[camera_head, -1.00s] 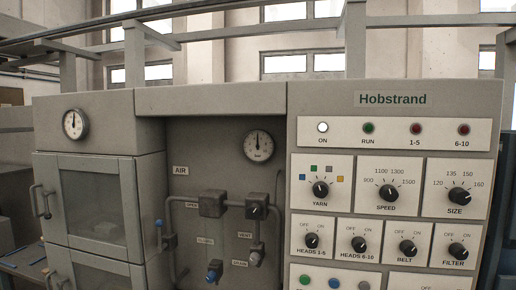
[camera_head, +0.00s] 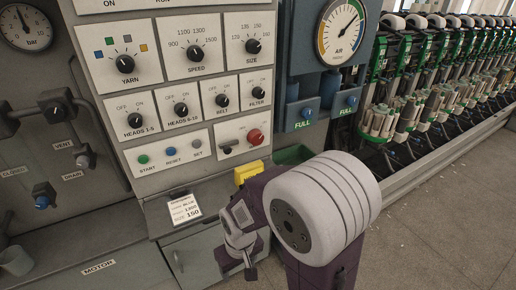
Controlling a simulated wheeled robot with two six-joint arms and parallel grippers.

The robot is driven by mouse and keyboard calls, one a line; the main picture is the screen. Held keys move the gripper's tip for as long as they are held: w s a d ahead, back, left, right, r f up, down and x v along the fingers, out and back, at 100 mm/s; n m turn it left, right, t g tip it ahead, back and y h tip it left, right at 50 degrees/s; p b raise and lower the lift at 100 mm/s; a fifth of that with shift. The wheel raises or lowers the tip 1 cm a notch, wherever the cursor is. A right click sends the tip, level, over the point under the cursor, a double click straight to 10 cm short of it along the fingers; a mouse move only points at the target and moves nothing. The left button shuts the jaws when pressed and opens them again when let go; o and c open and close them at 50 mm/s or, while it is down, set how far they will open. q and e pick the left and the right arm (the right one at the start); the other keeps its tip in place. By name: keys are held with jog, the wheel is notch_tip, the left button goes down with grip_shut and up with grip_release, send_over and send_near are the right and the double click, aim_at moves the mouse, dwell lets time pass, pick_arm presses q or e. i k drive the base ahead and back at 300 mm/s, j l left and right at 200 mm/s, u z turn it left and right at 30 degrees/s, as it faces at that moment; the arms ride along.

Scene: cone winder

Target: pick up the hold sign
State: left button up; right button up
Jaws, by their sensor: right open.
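A yellow block-like object (camera_head: 247,171) sits on the ledge below the control panel, partly hidden behind my right arm. It may be the hold sign, but I can read no lettering on it. My right gripper (camera_head: 243,262) is open and empty in front of the cabinet, lower in the picture than the yellow object and apart from it. My right arm's large white joint covers the area to its right. My left gripper is not in view.
A white card (camera_head: 184,208) reading SIZE 150 lies on the ledge. A green tray (camera_head: 292,154) is right of the yellow object. The panel's red knob (camera_head: 255,137) is above. Winding heads (camera_head: 420,100) line the right; the floor (camera_head: 440,225) there is clear.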

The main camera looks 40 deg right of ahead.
aim_at(243, 173)
jog(key=z, duration=1.2)
